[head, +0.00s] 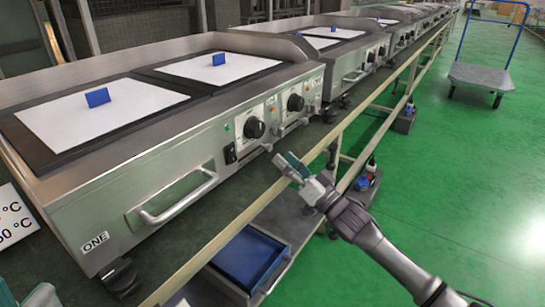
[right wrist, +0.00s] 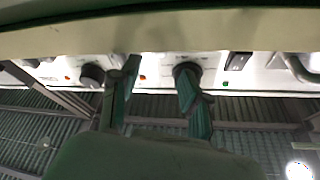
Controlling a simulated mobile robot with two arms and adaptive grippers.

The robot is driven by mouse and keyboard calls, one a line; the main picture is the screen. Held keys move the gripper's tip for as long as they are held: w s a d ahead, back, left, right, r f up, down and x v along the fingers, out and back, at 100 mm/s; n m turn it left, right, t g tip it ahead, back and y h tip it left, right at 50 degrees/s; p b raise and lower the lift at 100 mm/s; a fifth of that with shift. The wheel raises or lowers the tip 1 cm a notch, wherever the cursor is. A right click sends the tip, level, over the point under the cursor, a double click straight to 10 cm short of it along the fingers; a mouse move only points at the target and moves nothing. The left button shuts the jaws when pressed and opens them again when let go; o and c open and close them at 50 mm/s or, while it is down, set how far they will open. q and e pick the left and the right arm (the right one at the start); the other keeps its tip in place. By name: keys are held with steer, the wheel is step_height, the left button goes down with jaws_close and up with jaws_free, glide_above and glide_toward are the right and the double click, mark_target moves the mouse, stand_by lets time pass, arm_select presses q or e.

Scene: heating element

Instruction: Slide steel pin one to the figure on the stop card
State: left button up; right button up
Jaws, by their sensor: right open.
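The steel heating unit marked ONE (head: 150,190) stands on the bench in the head view. Its front panel has black knobs (head: 254,128) and small bright metal parts below them. I cannot tell which of these is steel pin one. A white card (head: 14,218) at the left edge shows part of a figure in °C; the rest is cut off. My right gripper (head: 292,166) is open and empty, in front of the bench edge and apart from the panel. In the right wrist view its fingers (right wrist: 157,98) are spread below the knobs. A teal piece in the bottom left corner may be my left gripper (head: 6,292).
White sheets (head: 100,112) with blue blocks (head: 97,97) lie on the unit's top. A bar handle (head: 175,200) juts from its front. A blue tray (head: 248,258) sits on the shelf below. A trolley (head: 480,77) stands on the open green floor.

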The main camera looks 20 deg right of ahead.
mark_target(272, 150)
steer(key=w, duration=0.1)
steer(key=w+a, duration=0.1)
steer(key=w+a+b, duration=0.1)
steer(key=shift+w+r, duration=0.25)
steer(key=shift+w, duration=0.1)
steer(key=shift+w+a+r, duration=0.25)
steer(key=shift+w, duration=0.15)
jaws_close()
